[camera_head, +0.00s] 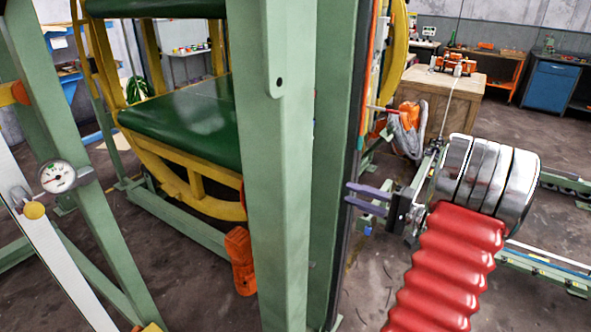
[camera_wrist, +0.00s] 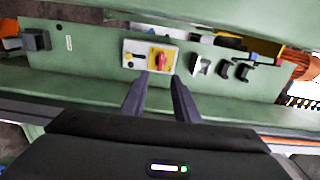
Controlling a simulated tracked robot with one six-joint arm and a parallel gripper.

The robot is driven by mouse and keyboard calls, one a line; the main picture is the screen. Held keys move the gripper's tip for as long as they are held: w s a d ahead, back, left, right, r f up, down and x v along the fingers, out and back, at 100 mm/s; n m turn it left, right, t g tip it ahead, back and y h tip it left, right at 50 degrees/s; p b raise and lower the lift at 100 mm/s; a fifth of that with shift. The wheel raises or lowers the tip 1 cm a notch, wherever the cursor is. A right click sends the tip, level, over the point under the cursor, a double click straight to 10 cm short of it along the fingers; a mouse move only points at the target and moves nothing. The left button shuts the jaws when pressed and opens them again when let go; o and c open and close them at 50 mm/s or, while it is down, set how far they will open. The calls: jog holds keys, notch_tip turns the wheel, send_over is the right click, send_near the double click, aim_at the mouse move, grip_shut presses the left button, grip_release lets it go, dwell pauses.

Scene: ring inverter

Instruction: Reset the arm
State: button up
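My gripper (camera_head: 348,193) is at the right of the head view, its two purple-grey fingers pointing left at the green machine post (camera_head: 276,200). In the wrist view my gripper (camera_wrist: 159,76) shows both fingers apart, with nothing held between them. Beyond the fingertips, a pale control plate (camera_wrist: 132,48) with a red rotary knob (camera_wrist: 162,59) is mounted on a green panel (camera_wrist: 90,58). The fingertips overlap the plate's lower edge in the picture; I cannot tell how far they are from it. My arm with its red bellows fills the lower right of the head view.
A yellow-framed ring machine (camera_head: 185,172) with dark green platforms stands left of the post. A round gauge (camera_head: 58,177) is at far left. In the wrist view, black brackets (camera_wrist: 224,70) sit right of the plate. A wooden crate (camera_head: 462,95) and blue cabinet (camera_head: 550,87) stand behind.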

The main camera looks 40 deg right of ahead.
dwell(0.3)
jog(key=s+a+f+m+g, duration=0.2)
jog(key=s+a+f+g, duration=0.1)
jog(key=a+f+g, duration=0.4)
jog(key=s+a+f+n+g, duration=0.1)
jog(key=s+a+g, duration=0.1)
jog(key=a, duration=0.4)
jog(key=s+a+f+n+g, duration=0.1)
jog(key=s+a+n+g, duration=0.15)
jog(key=a, duration=0.25)
jog(key=s+a+r+n+h, duration=0.1)
jog(key=a+r+n+h, duration=0.2)
jog(key=a+r+n, duration=0.3)
jog(key=s+a+r+n+h, duration=0.2)
jog(key=a+r+n, duration=0.4)
jog(key=a, duration=1.1)
jog(key=shift+s+a+r+h, duration=0.25)
jog(key=shift+r+h, duration=0.25)
jog(key=shift+h, duration=0.1)
